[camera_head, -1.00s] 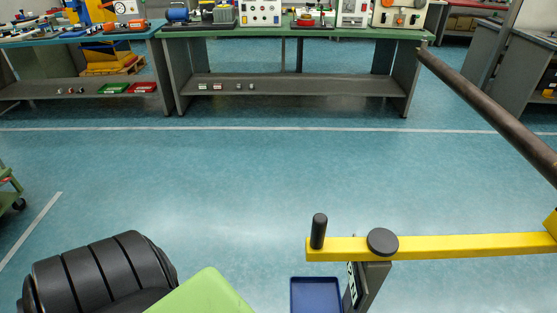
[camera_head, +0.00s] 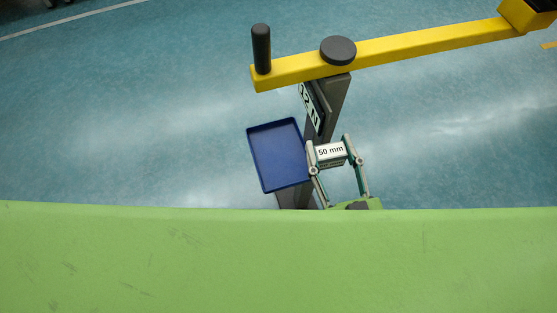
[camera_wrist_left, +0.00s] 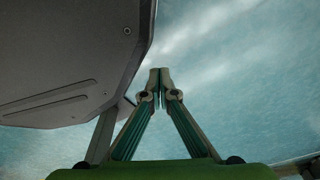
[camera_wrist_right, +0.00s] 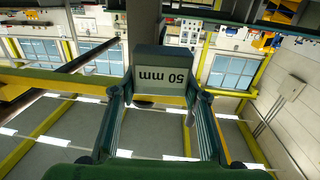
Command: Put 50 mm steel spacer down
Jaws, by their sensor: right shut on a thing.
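The 50 mm steel spacer (camera_head: 331,152) is a small grey block with a white "50 mm" label. My right gripper (camera_head: 335,148) is shut on it, with a finger on each side. The spacer (camera_wrist_right: 161,72) also shows between the fingers in the right wrist view. In the head view it is just right of the blue tray (camera_head: 279,156), which looks empty; I cannot tell their heights apart. My left gripper (camera_wrist_left: 160,73) shows only in the left wrist view, with its fingertips together and nothing between them.
A yellow bar (camera_head: 410,47) with a black upright handle (camera_head: 261,48) and a round black knob (camera_head: 338,50) crosses above the tray on a grey post (camera_head: 331,104). Open blue floor (camera_head: 130,120) lies to the left.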

